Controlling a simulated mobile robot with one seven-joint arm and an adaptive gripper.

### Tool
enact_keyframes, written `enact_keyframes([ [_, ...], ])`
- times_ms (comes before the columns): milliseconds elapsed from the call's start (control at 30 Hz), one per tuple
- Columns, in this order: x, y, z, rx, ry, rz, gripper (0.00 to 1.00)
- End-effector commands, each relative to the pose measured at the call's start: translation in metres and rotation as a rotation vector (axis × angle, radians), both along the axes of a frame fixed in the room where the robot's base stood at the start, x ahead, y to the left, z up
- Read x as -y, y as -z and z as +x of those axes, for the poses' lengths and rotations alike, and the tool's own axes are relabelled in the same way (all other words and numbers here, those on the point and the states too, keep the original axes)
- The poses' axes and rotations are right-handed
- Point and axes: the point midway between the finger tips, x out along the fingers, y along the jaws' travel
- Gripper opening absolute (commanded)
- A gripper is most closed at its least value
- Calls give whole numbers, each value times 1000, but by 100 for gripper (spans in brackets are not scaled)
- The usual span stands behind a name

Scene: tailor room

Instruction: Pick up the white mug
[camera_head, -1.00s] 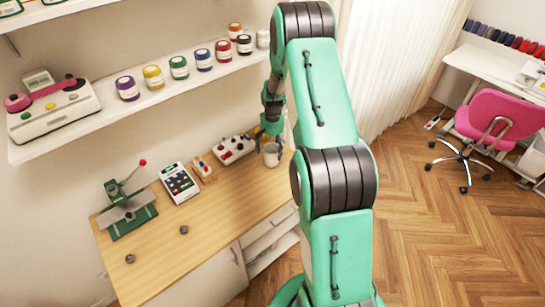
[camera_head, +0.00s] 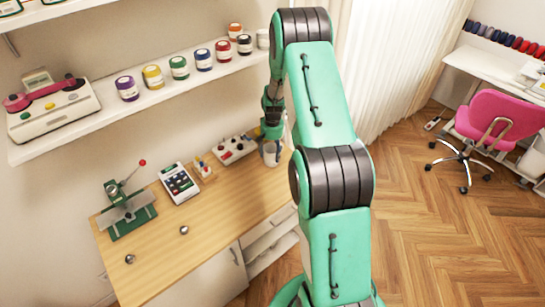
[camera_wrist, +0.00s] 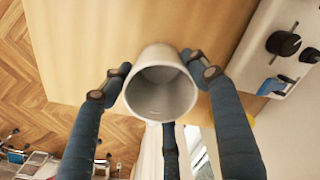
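The white mug (camera_head: 270,153) stands upright at the right end of the wooden worktop. In the wrist view I look down into the open top of the mug (camera_wrist: 163,92); it looks empty. My gripper (camera_head: 270,135) is right above and around the mug. In the wrist view its dark blue fingers (camera_wrist: 158,70) reach down on the left and right sides of the mug, with a third finger at the lower edge. The fingertips lie close against the mug's wall. I cannot tell whether they press on it. The mug's handle does not show clearly.
A control box (camera_head: 234,148) with red and dark knobs stands just left of the mug. A calculator-like device (camera_head: 180,183), a green press (camera_head: 128,208) and two small metal pieces are farther left. A shelf (camera_head: 150,98) with jars hangs above. The worktop's front middle is clear.

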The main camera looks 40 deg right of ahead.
Motion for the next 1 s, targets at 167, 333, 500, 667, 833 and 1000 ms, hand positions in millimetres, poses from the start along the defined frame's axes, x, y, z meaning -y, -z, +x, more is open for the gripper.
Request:
enact_keyframes([
  [167,0,0,1,1,0,-1,23],
  [333,0,-1,1,1,0,-1,23],
  [500,0,-4,1,2,0,-1,23],
  [667,1,-16,1,3,0,-2,23],
  [833,1,-39,2,4,0,-3,23],
  [1000,-12,-39,-22,0,0,0,23],
])
